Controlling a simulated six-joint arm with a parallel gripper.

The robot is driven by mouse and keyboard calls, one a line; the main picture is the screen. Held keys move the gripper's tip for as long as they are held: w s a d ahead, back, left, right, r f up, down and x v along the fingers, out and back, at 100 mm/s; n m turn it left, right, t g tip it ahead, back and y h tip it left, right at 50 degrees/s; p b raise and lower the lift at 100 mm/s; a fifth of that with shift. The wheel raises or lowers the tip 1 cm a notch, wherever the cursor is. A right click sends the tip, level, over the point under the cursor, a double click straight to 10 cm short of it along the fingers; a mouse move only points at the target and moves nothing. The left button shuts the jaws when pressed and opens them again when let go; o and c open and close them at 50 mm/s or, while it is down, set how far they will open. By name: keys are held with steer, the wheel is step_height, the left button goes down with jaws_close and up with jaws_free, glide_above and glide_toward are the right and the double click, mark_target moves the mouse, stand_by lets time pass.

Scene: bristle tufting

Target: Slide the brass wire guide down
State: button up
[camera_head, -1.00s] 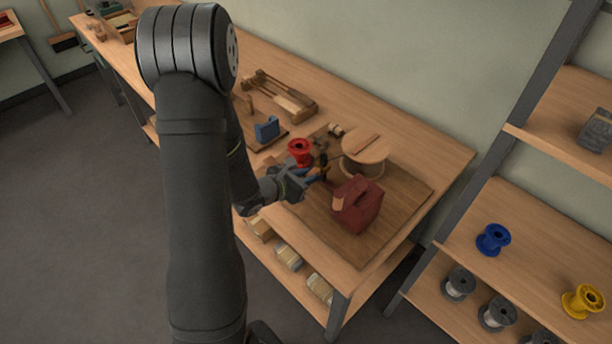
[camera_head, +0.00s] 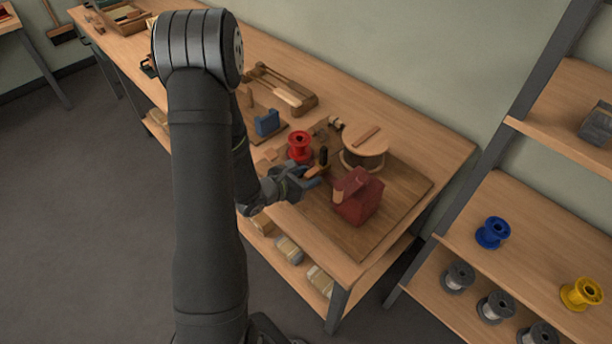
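My gripper (camera_head: 308,176) is over the wooden work board on the bench, between the red spool (camera_head: 300,147) and a dark red block-like fixture (camera_head: 358,196). A small orange-brown piece (camera_head: 318,171) and a short upright black piece (camera_head: 323,157) stand at or just beyond its fingertips. I cannot make out the brass wire guide for certain; the orange-brown piece may be part of it. The view is too small to tell whether the fingers touch anything or how far apart they are.
A round wooden disc (camera_head: 365,140) stands on the board behind the red fixture. A blue block (camera_head: 267,123) and a wooden tray (camera_head: 280,90) lie farther left. The shelf at right holds blue (camera_head: 493,232), yellow (camera_head: 581,294) and grey spools. The board's front right is bare.

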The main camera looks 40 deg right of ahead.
steer(key=v, duration=1.7)
steer(key=shift+a, duration=0.25)
steer(key=x, duration=1.7)
steer(key=shift+d, duration=0.25)
